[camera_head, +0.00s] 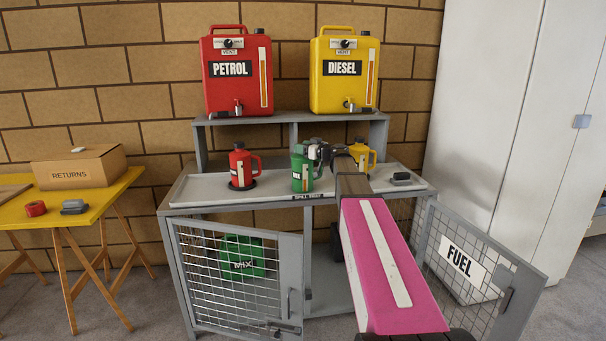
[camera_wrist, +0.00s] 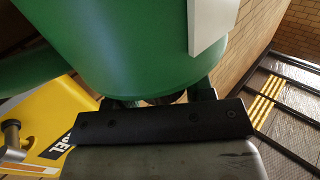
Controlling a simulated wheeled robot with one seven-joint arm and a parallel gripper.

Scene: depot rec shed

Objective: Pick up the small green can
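The small green can (camera_head: 301,174) is upright on the grey worktop, between a small red can and a small yellow can. My gripper (camera_head: 317,152) reaches in from the right and is at the can's upper part. In the wrist view the can's green body (camera_wrist: 140,45) fills the top of the picture, very close. My gripper's dark fingers (camera_wrist: 158,96) show to either side of a dark part below the green body. Whether they press on the can is hidden.
The small red can (camera_head: 241,167) stands left on a black disc, the small yellow can (camera_head: 366,154) just behind my gripper. Large petrol (camera_head: 236,88) and diesel (camera_head: 343,93) containers stand on the raised shelf (camera_head: 270,129). A mesh door marked FUEL (camera_head: 462,262) hangs open at right.

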